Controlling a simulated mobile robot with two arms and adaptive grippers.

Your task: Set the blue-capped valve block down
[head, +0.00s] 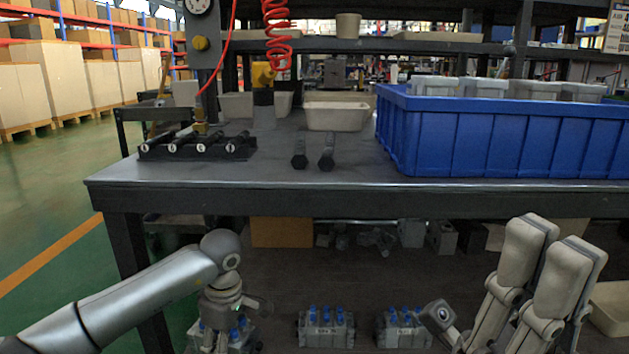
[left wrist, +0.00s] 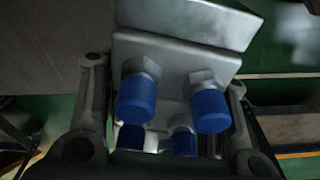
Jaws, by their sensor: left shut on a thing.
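My left gripper (head: 228,325) is low at the left, in front of the bench's lower shelf. It is shut on a grey metal valve block (head: 240,338) with blue caps, partly hidden by the wrist in the head view. In the left wrist view the block (left wrist: 180,58) sits between the two fingers, its several blue caps facing the camera. Whether it touches a surface underneath cannot be told. My right gripper (head: 562,240) is at the lower right, fingers pointing up and side by side, with nothing visible held; its opening is unclear.
Two more blue-capped blocks (head: 326,330) and (head: 403,330) stand to the right on the lower shelf (head: 290,280). The worktop (head: 300,180) overhangs it. A blue crate (head: 500,140) stands on top. Grey parts and a brown box (head: 282,233) lie farther back.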

